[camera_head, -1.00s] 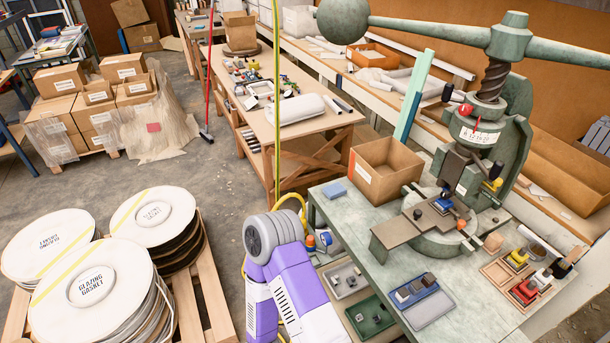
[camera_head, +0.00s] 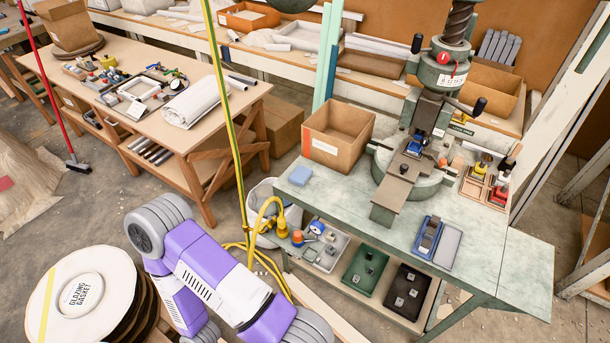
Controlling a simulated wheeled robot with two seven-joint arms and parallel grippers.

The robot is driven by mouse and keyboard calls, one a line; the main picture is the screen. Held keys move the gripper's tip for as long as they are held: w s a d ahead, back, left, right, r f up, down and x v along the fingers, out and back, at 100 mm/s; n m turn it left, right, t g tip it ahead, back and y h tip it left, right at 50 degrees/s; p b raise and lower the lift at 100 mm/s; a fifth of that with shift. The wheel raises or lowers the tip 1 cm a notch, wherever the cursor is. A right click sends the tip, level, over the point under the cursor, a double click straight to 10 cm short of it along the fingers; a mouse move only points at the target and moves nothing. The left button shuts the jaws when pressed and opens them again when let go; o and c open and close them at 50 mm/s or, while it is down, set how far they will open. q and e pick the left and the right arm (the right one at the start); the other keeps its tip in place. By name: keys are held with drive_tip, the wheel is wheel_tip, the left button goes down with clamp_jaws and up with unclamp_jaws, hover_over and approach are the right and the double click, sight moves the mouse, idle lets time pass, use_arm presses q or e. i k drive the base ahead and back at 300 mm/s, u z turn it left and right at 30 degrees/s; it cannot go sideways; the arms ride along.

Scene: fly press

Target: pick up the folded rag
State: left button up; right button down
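Neither of my grippers is in the picture.
A yellow-green vertical pole (camera_head: 233,130) and yellow hose (camera_head: 262,215) are left of the table. The table top in front of the rag is bare.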

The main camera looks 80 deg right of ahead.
sight(302, 174)
drive_tip(key=z, duration=3.45)
